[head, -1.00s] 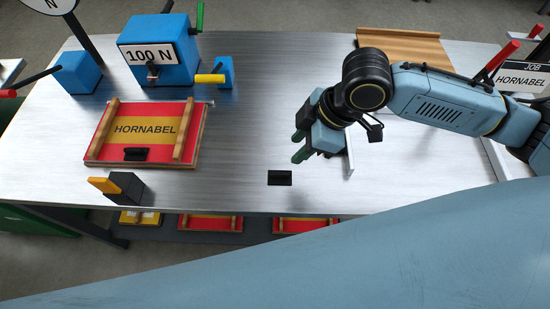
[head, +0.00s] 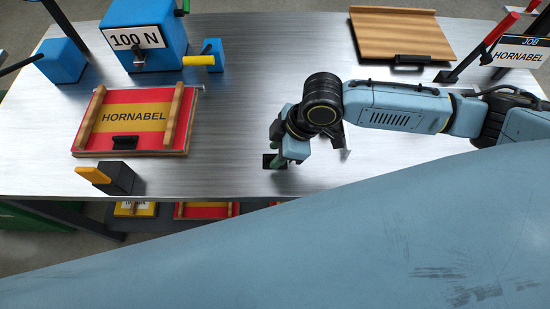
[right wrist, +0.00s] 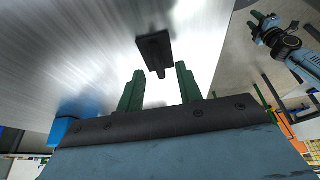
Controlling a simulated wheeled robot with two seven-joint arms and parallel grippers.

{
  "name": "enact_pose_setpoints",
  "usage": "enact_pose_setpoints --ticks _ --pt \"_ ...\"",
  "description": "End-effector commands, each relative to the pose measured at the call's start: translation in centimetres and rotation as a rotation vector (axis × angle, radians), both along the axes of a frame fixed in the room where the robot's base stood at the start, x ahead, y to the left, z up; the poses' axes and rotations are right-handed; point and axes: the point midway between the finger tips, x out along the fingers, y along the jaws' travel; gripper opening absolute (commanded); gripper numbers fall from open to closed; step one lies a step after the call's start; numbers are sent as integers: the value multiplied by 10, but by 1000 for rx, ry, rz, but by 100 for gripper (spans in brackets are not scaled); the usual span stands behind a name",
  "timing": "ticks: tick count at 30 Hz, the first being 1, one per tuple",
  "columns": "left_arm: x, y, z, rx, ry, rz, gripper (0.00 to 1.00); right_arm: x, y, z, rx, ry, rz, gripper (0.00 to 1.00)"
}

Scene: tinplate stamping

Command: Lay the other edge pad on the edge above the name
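The loose edge pad (head: 267,160) is a small black piece flat on the metal table, partly covered by my right gripper in the head view. It shows whole in the right wrist view (right wrist: 154,52), just beyond the fingertips. My right gripper (head: 277,163) is open and empty above it, its green fingers (right wrist: 160,84) apart. Another black edge pad (head: 125,142) lies on the lower edge of the red and yellow plate (head: 94,143), below the name HORNABEL (head: 134,117). My left gripper (right wrist: 256,20) shows small in the right wrist view, its fingertips apart.
A blue 100 N block (head: 165,60) stands behind the plate. A wooden board (head: 400,30) lies at the back right, near the HORNABEL job sign (head: 519,51). The table middle is clear.

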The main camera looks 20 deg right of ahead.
Motion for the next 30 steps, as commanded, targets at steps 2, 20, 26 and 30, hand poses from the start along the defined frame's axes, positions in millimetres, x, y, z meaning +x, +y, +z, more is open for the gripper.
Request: enact_pose_setpoints --ticks 2,20,26,30 --pt "1 0 -2 0 -2 0 36 1 4 -9 1 -1 1 35" --pt "2 0 -2 -1 -3 0 36 2 5 -13 0 -1 1 0" --pt "2 0 -2 -1 -3 0 36 2 5 -13 0 -1 1 0" --pt "2 0 -2 0 -2 0 36 2 5 -10 0 -2 0 0"
